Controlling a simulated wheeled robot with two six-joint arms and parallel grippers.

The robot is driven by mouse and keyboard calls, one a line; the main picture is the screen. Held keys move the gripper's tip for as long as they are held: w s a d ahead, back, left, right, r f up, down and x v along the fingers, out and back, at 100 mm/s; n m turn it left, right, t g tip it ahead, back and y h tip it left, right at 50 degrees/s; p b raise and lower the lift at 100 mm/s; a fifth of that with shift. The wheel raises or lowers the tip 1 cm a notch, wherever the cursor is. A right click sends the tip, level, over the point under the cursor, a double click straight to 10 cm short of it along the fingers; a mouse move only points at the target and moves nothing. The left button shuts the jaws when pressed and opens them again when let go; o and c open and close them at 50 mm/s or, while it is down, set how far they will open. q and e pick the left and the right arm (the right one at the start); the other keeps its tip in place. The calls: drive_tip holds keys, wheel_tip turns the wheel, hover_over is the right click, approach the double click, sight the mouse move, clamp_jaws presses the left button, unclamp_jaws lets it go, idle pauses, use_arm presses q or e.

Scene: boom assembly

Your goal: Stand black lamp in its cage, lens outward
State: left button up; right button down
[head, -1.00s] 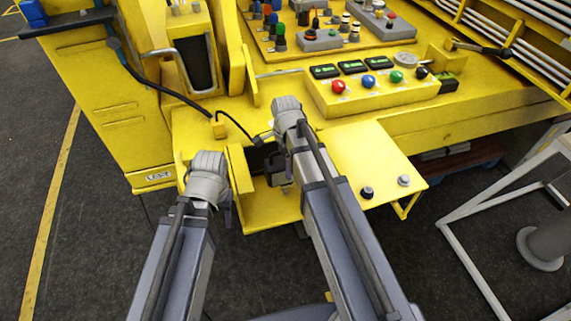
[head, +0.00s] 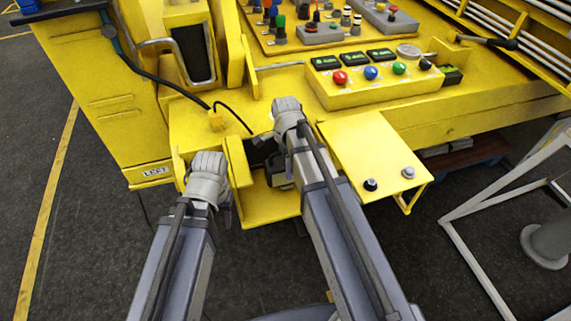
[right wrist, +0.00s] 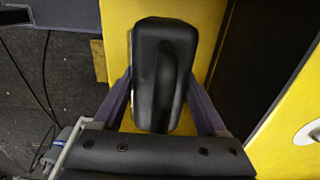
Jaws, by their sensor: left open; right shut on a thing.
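The black lamp (right wrist: 163,70) is a rounded black block in the right wrist view, held between the two fingers of my right gripper (right wrist: 162,85). In the head view the lamp (head: 277,168) is mostly hidden behind my right arm. Which way its lens faces cannot be told. The lamp is over the yellow open bay that looks like the cage (head: 262,207), with yellow walls and floor; whether it touches the floor is hidden. My left gripper (head: 228,208) is left of the bay, largely hidden behind its wrist, open and apart from the lamp.
A black cable (head: 232,115) runs from a yellow clip toward the right wrist. A yellow shelf (head: 365,150) with two knobs stands right of the bay. A button box (head: 380,80) is behind. Grey floor lies in front; a pale metal frame (head: 465,225) is at right.

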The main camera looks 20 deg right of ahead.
drive_tip(key=shift+f+b, duration=0.35)
drive_tip(key=shift+f, duration=0.05)
drive_tip(key=shift+f, duration=0.2)
unclamp_jaws()
drive_tip(key=shift+r, duration=0.1)
wheel_tip(320, 180, up, 13)
drive_tip(key=p, duration=1.3)
drive_tip(key=shift+r, duration=0.1)
